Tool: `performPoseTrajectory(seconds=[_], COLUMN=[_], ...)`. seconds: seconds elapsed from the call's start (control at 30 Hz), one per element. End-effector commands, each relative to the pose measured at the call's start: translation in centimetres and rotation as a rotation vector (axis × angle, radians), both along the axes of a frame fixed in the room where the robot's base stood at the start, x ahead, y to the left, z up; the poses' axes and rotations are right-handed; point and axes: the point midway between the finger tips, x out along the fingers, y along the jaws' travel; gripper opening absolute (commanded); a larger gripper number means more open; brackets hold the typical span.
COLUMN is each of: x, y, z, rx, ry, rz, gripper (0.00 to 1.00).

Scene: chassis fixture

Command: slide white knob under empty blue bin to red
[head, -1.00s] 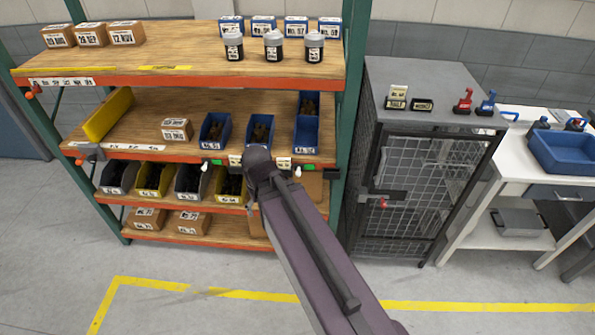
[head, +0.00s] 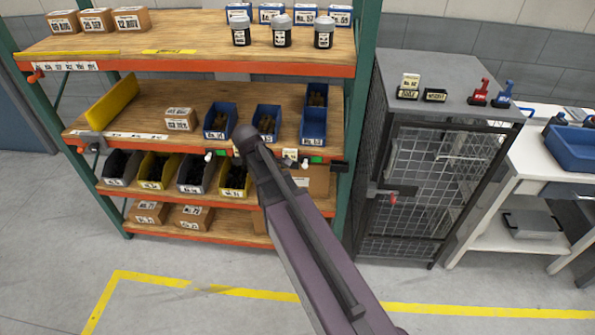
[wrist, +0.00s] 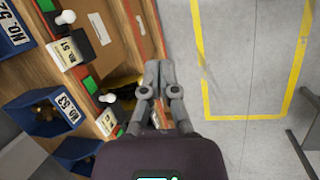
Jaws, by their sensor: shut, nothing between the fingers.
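On the middle shelf, the rightmost blue bin (head: 313,128) looks empty in front; another bin with brown parts stands behind it. Below it on the orange shelf edge is a white knob (head: 304,164) beside a green patch (head: 317,160). In the wrist view a white knob (wrist: 66,17) stands by the NO. 51 label, and another white knob (wrist: 108,98) is lower down. No red shows beside these knobs. My gripper (wrist: 153,68) is shut and empty, its tips apart from both knobs.
Two more blue bins (head: 220,121) (head: 267,119) hold brown parts. Another white knob (head: 208,157) is on the shelf edge at left. Dark, yellow and grey bins fill the lower shelf. A wire-door cabinet (head: 430,150) stands right. The floor in front is open.

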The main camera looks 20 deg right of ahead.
Motion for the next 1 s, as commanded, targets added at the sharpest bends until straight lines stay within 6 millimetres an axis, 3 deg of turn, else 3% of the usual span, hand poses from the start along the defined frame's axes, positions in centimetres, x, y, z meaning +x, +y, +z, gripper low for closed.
performPoseTrajectory(seconds=[0.1,0.6,0.8,1.0], x=[2.5,10.4,12.0,12.4], y=[-0.9,-3.8,-4.4,-4.6], z=[-1.3,-3.6,-3.8,-3.7], rx=[-0.059,-0.288,-0.337,-0.352], ry=[0.044,0.291,0.363,0.386], rz=[0.122,0.596,0.698,0.729], gripper=[0.00,0.00,0.00,0.00])
